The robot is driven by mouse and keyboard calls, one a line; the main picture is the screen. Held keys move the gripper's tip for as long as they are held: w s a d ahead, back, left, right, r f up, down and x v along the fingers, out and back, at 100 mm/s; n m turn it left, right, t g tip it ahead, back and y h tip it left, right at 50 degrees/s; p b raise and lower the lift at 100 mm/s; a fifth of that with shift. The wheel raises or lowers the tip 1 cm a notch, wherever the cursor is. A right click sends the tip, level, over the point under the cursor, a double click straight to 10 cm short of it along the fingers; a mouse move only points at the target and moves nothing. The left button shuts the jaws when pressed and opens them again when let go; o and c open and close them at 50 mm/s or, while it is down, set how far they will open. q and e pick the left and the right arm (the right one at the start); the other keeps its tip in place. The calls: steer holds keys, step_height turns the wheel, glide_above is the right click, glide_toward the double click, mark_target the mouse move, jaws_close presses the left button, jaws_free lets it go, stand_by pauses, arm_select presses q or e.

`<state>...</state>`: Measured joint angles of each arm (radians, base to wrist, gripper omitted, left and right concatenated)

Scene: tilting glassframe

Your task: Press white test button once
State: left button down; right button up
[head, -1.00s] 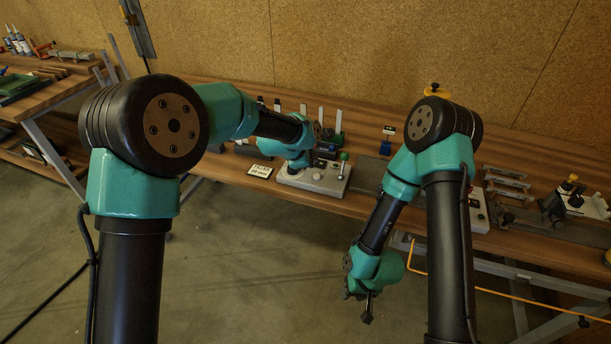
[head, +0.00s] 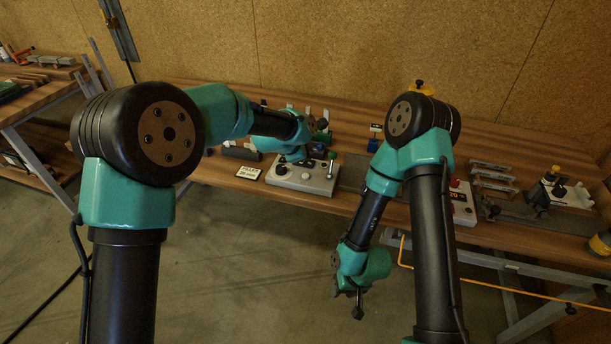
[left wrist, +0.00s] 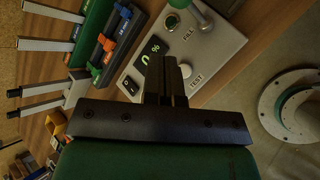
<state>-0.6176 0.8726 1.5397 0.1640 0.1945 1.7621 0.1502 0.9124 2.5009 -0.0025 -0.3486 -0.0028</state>
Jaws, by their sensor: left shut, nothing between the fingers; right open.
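The grey control box (head: 318,184) stands on the bench in the head view, below my left wrist. The left wrist view shows its sloping top (left wrist: 218,50) with a white button (left wrist: 186,72) beside the word TEST. My left gripper (left wrist: 166,64) is shut and empty. Its fingertips appear just beside the white button, partly over its edge in that view; I cannot tell whether they touch it. In the head view my arm hides most of that gripper. My right gripper (head: 357,304) is open and empty, hanging in front of the bench.
The box also has a dark display (left wrist: 150,58), a FILL button (left wrist: 172,20) and a green-knobbed lever (left wrist: 198,12). A green rack with coloured clips (left wrist: 106,40) stands beside it. A small sign card (head: 248,172) lies left of the box. Fixtures (head: 494,178) stand right.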

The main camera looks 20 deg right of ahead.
mark_target(306, 176)
arm_select(q)
steer(key=shift+f, duration=3.35)
steer(key=shift+f, duration=0.1)
steer(key=shift+f, duration=0.3)
steer(key=shift+f, duration=0.4)
steer(key=shift+r, duration=0.8)
steer(key=shift+r, duration=2.55)
